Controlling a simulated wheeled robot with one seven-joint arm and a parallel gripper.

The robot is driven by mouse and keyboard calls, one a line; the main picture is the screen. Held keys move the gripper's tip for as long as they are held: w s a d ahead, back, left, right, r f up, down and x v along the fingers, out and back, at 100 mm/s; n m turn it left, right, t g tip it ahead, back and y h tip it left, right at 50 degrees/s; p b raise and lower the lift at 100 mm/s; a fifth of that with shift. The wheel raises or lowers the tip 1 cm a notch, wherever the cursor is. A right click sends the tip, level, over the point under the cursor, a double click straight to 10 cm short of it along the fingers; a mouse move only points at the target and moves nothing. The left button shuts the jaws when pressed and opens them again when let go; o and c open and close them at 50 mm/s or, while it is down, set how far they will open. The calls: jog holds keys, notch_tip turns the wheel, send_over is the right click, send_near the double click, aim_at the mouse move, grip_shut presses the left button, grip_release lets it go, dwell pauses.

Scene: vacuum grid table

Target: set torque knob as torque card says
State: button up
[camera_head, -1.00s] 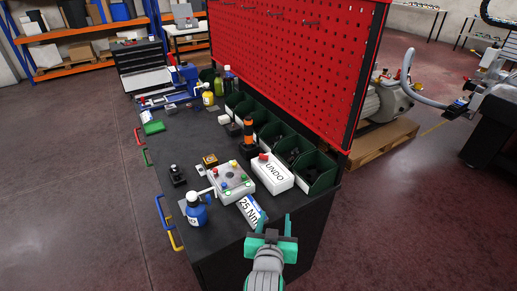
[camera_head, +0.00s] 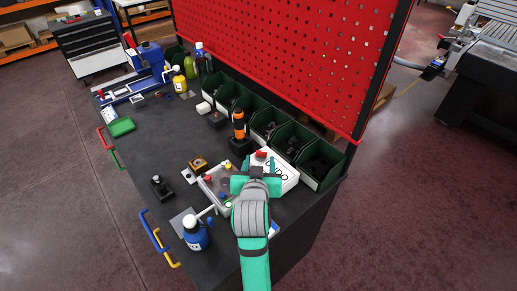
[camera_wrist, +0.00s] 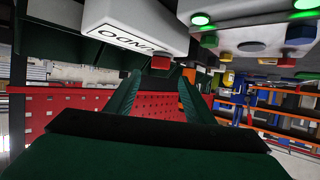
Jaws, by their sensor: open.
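My gripper (camera_head: 256,181) is in the middle of the bench in the head view. It is open, over the right edge of the grey control box (camera_head: 209,188) and in front of the white UNDO box (camera_head: 284,172). The torque card, which read 25 Nm earlier, is mostly hidden behind my arm; a blue-and-white corner (camera_head: 274,229) shows. I cannot tell which part is the torque knob; coloured knobs and lit green buttons show on the control box, also in the wrist view (camera_wrist: 250,22). The wrist view is inverted and shows the UNDO box (camera_wrist: 133,25) close by.
A blue bottle (camera_head: 196,234) stands left of my arm. A black knob block (camera_head: 161,188) and an orange-and-black tool (camera_head: 239,128) stand on the bench. Green bins (camera_head: 295,145) line the red pegboard (camera_head: 290,55). The bench's left middle (camera_head: 150,150) is clear.

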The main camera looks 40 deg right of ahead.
aim_at(261, 151)
jog(key=x, duration=0.8)
jog(key=shift+w+d+f, duration=0.15)
jog(key=shift+w+d, duration=0.05)
jog(key=shift+w, duration=0.05)
jog(key=c, duration=1)
jog(key=shift+c, duration=0.2)
jog(key=shift+s+n+t+y, duration=0.1)
jog(key=shift+n+t+y, duration=0.2)
jog(key=shift+y, duration=0.1)
jog(key=n+t+y, duration=0.2)
jog(key=n+y, duration=0.2)
jog(key=shift+d, duration=0.1)
jog(key=shift+n+t+y, duration=0.3)
jog(key=shift+n+y, duration=1.8)
jog(key=shift+y, duration=0.3)
